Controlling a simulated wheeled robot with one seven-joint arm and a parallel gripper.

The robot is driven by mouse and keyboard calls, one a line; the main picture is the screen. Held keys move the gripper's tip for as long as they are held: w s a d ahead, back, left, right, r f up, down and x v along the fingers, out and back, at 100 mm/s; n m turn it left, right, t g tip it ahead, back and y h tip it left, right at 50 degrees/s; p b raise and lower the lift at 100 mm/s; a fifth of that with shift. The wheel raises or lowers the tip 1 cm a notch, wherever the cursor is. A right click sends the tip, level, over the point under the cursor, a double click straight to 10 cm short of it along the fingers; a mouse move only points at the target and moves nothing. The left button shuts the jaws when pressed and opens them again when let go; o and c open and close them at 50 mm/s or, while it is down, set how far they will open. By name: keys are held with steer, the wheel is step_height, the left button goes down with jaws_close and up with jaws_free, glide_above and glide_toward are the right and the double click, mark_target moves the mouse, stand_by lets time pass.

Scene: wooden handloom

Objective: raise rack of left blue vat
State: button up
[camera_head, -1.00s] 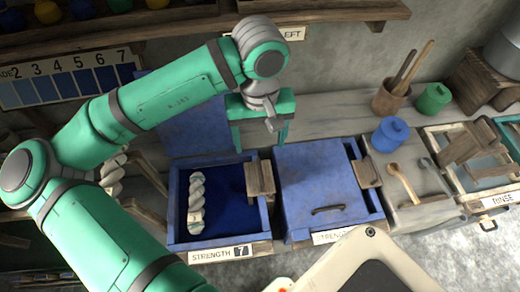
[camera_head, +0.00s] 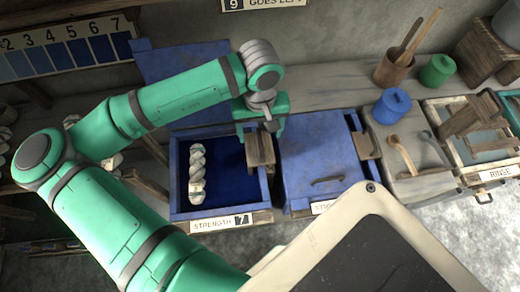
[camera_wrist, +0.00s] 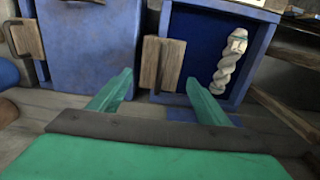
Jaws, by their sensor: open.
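The left blue vat (camera_head: 178,190) stands open with dark blue liquid inside. Its wooden rack handle (camera_head: 262,160) sits at the right wall, and a pale twisted skein (camera_head: 197,172) lies at the left inside. My gripper (camera_head: 262,126) is open at the back of the handle. In the wrist view the handle (camera_wrist: 162,64) shows between and just beyond the tips of my gripper (camera_wrist: 160,78), apparently not clamped. The skein (camera_wrist: 230,62) also shows there. The rack's lower part is hidden.
A second blue vat with a closed lid (camera_head: 318,160) stands close on the right. The left vat's raised lid (camera_head: 185,75) is behind my arm. A blue jar (camera_head: 391,106) and a rinse tray (camera_head: 470,165) are farther right.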

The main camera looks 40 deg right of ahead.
mark_target(260, 140)
steer(key=shift+f, duration=2.7)
steer(key=shift+f, duration=0.3)
steer(key=shift+c, duration=0.6)
jaws_close()
steer(key=shift+r, duration=4.2)
steer(key=shift+o, duration=1.6)
jaws_free()
